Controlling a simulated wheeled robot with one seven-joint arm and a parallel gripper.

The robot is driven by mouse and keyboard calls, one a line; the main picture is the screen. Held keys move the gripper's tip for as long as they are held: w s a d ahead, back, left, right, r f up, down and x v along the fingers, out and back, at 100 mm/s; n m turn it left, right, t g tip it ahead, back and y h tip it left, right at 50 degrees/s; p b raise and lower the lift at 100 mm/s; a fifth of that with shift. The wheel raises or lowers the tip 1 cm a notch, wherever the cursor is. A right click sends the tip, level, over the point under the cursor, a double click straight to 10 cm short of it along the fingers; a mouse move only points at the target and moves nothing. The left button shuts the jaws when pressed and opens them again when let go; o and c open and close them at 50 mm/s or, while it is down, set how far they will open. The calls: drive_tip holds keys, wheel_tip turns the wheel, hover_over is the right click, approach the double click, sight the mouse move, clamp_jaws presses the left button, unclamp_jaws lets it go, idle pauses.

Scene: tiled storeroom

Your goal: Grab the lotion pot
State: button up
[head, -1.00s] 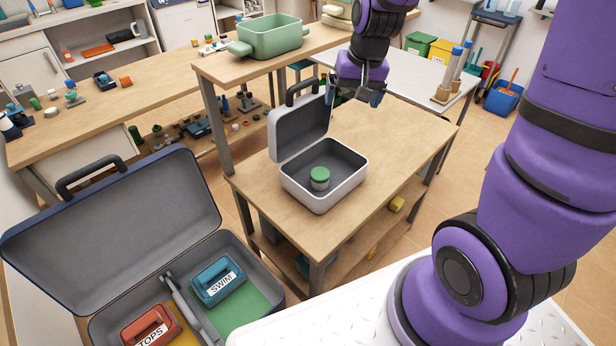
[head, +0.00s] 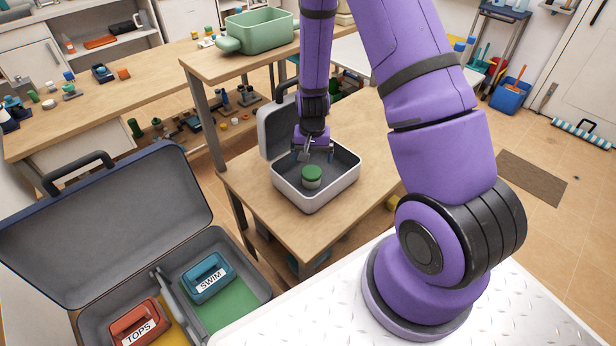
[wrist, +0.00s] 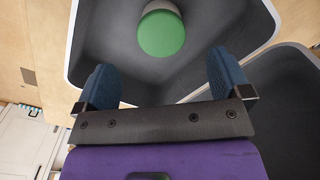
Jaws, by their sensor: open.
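The lotion pot (head: 312,175) is a small pale grey jar with a green lid. It stands upright inside the small open white case (head: 318,204) with a grey lining on the wooden table. The pot (wrist: 161,34) also shows in the wrist view, ahead of the fingers and roughly between them. My gripper (head: 316,157) is over the case, just behind and above the pot. In the wrist view my gripper (wrist: 166,78) is open, its two blue fingers wide apart with nothing between them. The fingers do not touch the pot.
The case's raised lid (head: 272,132) stands behind my gripper. A large open suitcase (head: 95,235) at lower left holds a red TOPS box (head: 138,325) and a blue SWIM box (head: 208,280). A green pot (head: 258,32) sits on the raised shelf. The table (head: 375,125) is clear right of the case.

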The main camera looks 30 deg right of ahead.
sight(311, 173)
drive_tip(key=shift+a+f, duration=0.1)
drive_tip(key=shift+f, duration=5.05)
drive_tip(key=c, duration=1)
drive_tip(key=shift+c, duration=0.2)
